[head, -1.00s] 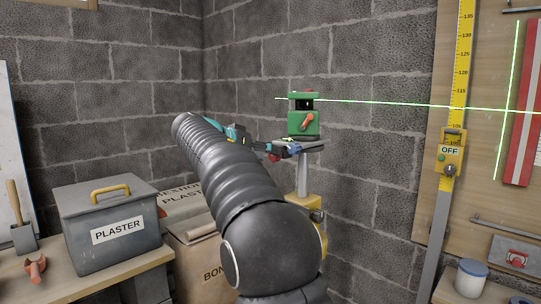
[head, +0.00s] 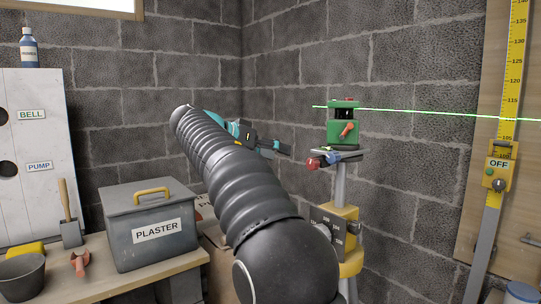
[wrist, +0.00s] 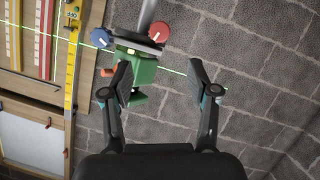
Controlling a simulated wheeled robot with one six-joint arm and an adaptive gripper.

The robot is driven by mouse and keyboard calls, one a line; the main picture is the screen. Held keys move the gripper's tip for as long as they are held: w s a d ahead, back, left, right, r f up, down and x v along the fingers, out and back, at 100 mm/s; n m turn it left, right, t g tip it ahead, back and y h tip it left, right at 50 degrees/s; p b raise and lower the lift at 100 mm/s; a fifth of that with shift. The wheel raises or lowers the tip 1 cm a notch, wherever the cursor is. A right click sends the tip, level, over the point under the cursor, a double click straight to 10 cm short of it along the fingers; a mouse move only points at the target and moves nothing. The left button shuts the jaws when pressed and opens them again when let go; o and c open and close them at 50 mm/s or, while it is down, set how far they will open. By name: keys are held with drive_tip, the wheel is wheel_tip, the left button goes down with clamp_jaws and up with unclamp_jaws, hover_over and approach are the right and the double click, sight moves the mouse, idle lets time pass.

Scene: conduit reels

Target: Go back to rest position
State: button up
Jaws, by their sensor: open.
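My gripper (head: 278,149) is at the end of my dark ribbed arm, left of the green laser level (head: 341,131) in the head view. In the wrist view my gripper (wrist: 159,75) is open, with two black fingers spread apart and nothing held between them. The green laser level (wrist: 143,73) appears beyond the fingers, partly behind the left one, and looks upside down there. It sits on a small platform on a grey and yellow stand (head: 341,185), with a red knob (wrist: 159,32) and a blue knob (wrist: 101,37) beside it. A green laser line crosses the wall.
A grey plaster box (head: 150,225) stands on the bench at left, near a trowel and a white panel (head: 32,150). A yellow measuring staff (head: 509,90) with an OFF box (head: 498,166) stands at right. Block walls are behind.

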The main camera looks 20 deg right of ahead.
drive_tip(key=w+a+f+n+t+y, duration=0.1)
drive_tip(key=w+a+f+n+y, duration=0.1)
drive_tip(key=f+n, duration=0.25)
drive_tip(key=w+a+f+n+t+y, duration=0.1)
drive_tip(key=w+f+n, duration=0.15)
drive_tip(key=f, duration=0.35)
drive_tip(key=s+a+f+n+y, duration=0.35)
drive_tip(key=s+f, duration=0.25)
drive_tip(key=f, duration=0.2)
drive_tip(key=s+f+y, duration=0.2)
drive_tip(key=s+f, duration=0.2)
drive_tip(key=s, duration=0.7)
drive_tip(key=s+a+f+y, duration=0.1)
drive_tip(key=s+f+y, duration=0.1)
drive_tip(key=s, duration=0.9)
drive_tip(key=s+f+y, duration=0.3)
drive_tip(key=s+f, duration=0.2)
drive_tip(key=s, duration=0.7)
drive_tip(key=shift+a+f+n+t, duration=0.2)
drive_tip(key=shift+f+n+t, duration=0.15)
drive_tip(key=shift+n+t, duration=0.1)
